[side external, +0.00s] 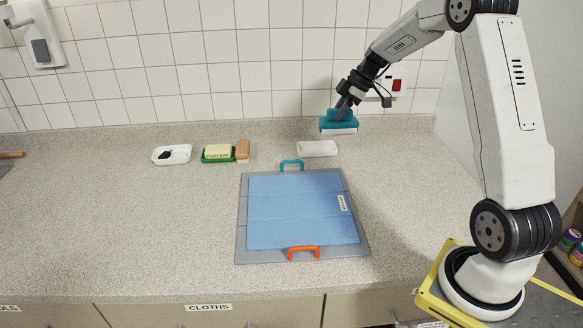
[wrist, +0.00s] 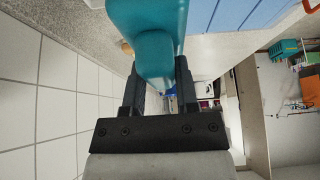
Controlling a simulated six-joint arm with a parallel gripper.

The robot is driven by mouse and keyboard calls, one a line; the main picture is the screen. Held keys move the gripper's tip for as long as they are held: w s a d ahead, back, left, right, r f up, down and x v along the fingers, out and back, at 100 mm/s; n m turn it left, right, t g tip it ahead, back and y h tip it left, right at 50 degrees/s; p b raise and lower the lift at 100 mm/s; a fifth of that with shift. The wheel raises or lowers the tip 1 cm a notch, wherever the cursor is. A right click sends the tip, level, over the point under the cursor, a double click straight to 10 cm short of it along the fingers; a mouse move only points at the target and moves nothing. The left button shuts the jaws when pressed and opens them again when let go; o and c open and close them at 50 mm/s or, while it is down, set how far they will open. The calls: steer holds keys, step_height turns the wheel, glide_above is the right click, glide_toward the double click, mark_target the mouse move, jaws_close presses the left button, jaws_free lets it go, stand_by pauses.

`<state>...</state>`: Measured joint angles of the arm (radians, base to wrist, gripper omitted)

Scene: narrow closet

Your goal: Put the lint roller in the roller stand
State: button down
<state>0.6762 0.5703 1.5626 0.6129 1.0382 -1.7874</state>
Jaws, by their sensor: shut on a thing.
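The lint roller (side external: 338,118) has a teal body with a white lower part. My gripper (side external: 343,109) is shut on its teal top and holds it in the air above the back right of the counter. In the wrist view the teal body (wrist: 150,25) fills the top middle, and its knob-like part sits between the two dark fingers (wrist: 160,85). A small white tray (side external: 317,149), which looks like the roller stand, lies on the counter below and slightly left of the roller, apart from it. The stand cannot be made out in the wrist view.
A grey board (side external: 242,240) with teal and orange handles bears a blue cloth (side external: 300,215) in front of the white tray. A green tray (side external: 205,160) with a yellow block and a white dish (side external: 180,158) stand left. The tiled wall (side external: 230,50) is close behind.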

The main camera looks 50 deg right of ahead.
steer(key=w+d+f, duration=0.4)
steer(key=w+f, duration=0.4)
steer(key=w, duration=0.1)
steer(key=shift+w+d, duration=0.2)
steer(key=shift+w, duration=0.2)
steer(key=shift+w+d+f, duration=0.1)
steer(key=shift+w+f, duration=0.1)
steer(key=shift+f, duration=1.65)
steer(key=shift+f, duration=0.15)
steer(key=shift+c, duration=1.8)
jaws_free()
